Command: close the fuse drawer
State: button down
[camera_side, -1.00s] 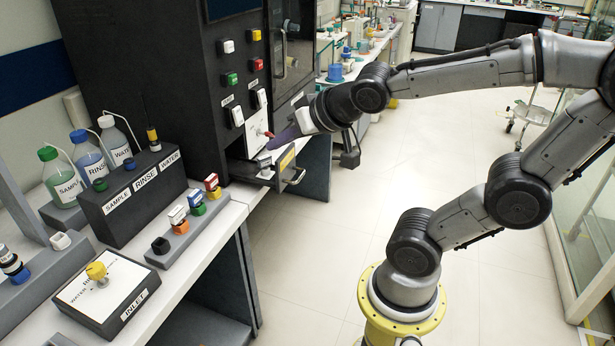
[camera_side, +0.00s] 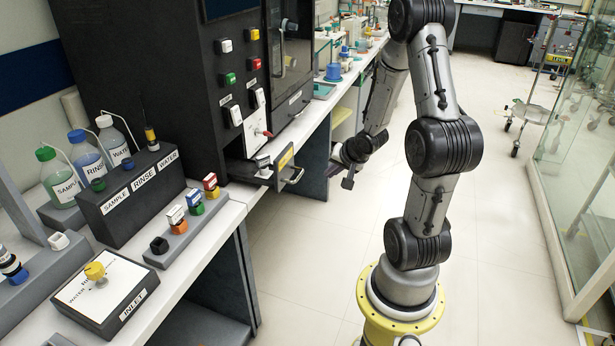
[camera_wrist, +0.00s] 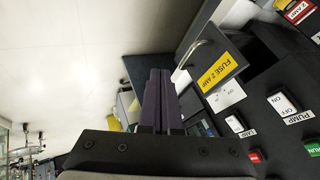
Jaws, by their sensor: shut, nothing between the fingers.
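The fuse drawer (camera_side: 284,166) stands out from the lower front of the black cabinet, open, with its yellow label and bar handle facing the aisle. In the wrist view its yellow FUSE 2 AMP label (camera_wrist: 215,73) and handle (camera_wrist: 188,56) show at upper centre right. My gripper (camera_side: 338,162) is in front of the drawer, to its right in the side view, and apart from it. In the wrist view my gripper's purple fingers (camera_wrist: 158,76) are together and empty, beside the handle in the picture. Its fingertips are hard to make out in the side view.
The black cabinet (camera_side: 205,85) carries switches and a red-tipped lever (camera_side: 266,133) above the drawer. The bench (camera_side: 215,215) holds bottles, a labelled valve block and an inlet box (camera_side: 105,290). The floor in front of the drawer is clear.

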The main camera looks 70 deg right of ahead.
jog(key=w+d+f, duration=0.3)
jog(key=w+f, duration=0.2)
jog(key=w, duration=0.3)
jog(key=shift+w+d+f, duration=0.15)
jog(key=shift+f, duration=0.25)
send_near(251, 169)
jog(key=x, duration=0.4)
jog(key=shift+w+d+f, duration=0.1)
jog(key=shift+d+f, duration=0.05)
jog(key=shift+f, duration=0.05)
dwell(0.5)
jog(key=shift+f, duration=0.1)
